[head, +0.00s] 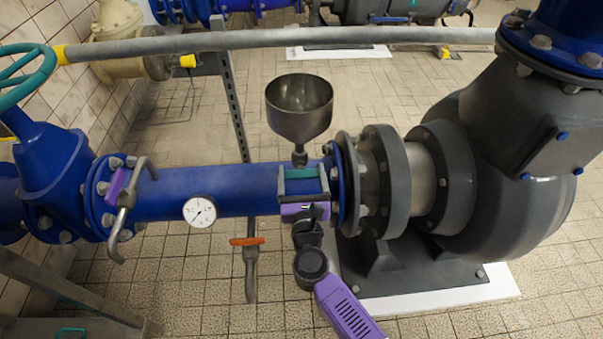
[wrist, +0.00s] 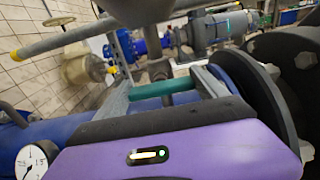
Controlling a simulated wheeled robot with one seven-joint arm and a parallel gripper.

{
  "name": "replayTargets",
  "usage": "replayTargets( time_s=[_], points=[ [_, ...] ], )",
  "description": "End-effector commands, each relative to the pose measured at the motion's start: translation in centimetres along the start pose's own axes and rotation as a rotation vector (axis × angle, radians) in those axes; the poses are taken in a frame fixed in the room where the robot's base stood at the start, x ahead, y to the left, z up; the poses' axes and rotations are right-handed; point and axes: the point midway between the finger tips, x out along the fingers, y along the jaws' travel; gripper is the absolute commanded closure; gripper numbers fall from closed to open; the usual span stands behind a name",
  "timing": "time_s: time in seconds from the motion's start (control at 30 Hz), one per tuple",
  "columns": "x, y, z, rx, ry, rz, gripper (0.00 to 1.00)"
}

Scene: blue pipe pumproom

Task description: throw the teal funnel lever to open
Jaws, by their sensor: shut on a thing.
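The dark metal funnel (head: 299,108) stands above the blue pipe (head: 228,192), its stem going down to a valve. The teal funnel lever (head: 304,172) shows as a short teal bar lying crosswise below the stem. In the wrist view the teal bar (wrist: 150,90) spans the space between the two grey fingers. My gripper (head: 303,182), with a purple body, comes from below and in front and is shut on the teal lever. The fingers and gripper body hide the valve behind it, so I cannot tell the lever's exact angle.
A white gauge (head: 200,211) and an orange-handled valve (head: 247,241) sit left of my gripper. A purple lever (head: 118,186) is further left. The dark pump and flanges (head: 384,185) stand close on the right. Tiled floor (head: 200,285) is open in front.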

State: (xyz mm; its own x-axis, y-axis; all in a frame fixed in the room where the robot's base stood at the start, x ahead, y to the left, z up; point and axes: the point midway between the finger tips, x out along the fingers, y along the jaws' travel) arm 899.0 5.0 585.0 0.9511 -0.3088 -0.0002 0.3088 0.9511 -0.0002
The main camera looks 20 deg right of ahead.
Motion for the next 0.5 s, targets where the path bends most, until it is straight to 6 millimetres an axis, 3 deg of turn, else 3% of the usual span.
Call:
replayTargets(
  time_s=[0.27, 0.5],
  points=[
    [-0.03, 0.03, 0.15, -0.064, 0.0, 0.0, 0.59],
    [-0.05, 0.12, 0.24, -0.229, 0.001, -0.001, 0.59]
  ],
)
